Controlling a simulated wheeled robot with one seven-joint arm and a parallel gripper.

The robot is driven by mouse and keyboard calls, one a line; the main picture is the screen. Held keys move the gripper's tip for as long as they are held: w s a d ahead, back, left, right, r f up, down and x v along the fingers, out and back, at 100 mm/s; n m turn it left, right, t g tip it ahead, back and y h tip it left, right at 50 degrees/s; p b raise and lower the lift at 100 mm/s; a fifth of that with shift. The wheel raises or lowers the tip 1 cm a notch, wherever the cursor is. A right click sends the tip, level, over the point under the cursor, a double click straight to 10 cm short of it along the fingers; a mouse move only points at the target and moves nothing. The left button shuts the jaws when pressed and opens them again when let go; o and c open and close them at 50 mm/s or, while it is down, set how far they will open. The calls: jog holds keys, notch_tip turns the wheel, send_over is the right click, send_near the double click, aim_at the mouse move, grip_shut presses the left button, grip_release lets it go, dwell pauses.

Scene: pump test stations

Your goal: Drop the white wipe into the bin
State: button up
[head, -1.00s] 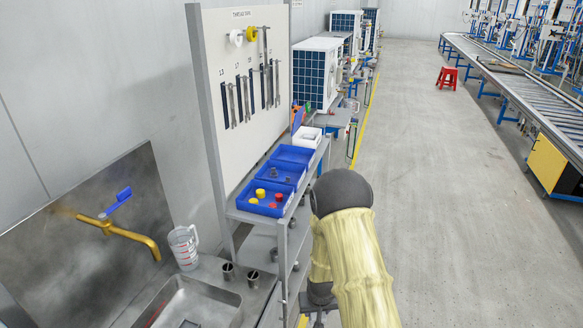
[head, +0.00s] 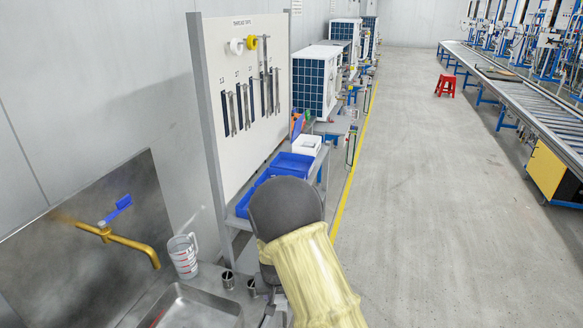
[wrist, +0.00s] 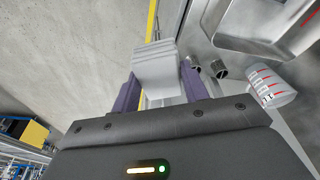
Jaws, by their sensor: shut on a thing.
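In the wrist view my gripper (wrist: 160,88) shows two purple fingers shut on the white wipe (wrist: 156,68). The wipe is a pale, folded, ridged piece that sticks out past the fingertips, above the floor and the bench edge. In the head view my arm's dark joint and yellow sleeve hide most of the gripper, and I cannot make out the wipe there. I cannot make out a bin in either view.
A steel sink (head: 195,305) with a brass tap (head: 125,240), a measuring jug (head: 184,255) and two metal cups (head: 228,280) are on the left. A shelf with blue trays (head: 292,164) stands behind my arm.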

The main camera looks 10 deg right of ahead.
dwell(0.3)
jog(key=s+d+f, duration=0.3)
jog(key=d+f, duration=0.1)
jog(key=f, duration=0.4)
jog(key=s+d+f, duration=0.3)
jog(key=d+f, duration=0.1)
jog(key=f, duration=0.4)
jog(key=s+d+f, duration=0.3)
jog(key=d+f, duration=0.1)
jog(key=f, duration=0.3)
jog(key=shift+d+f, duration=0.35)
jog(key=shift+f, duration=0.05)
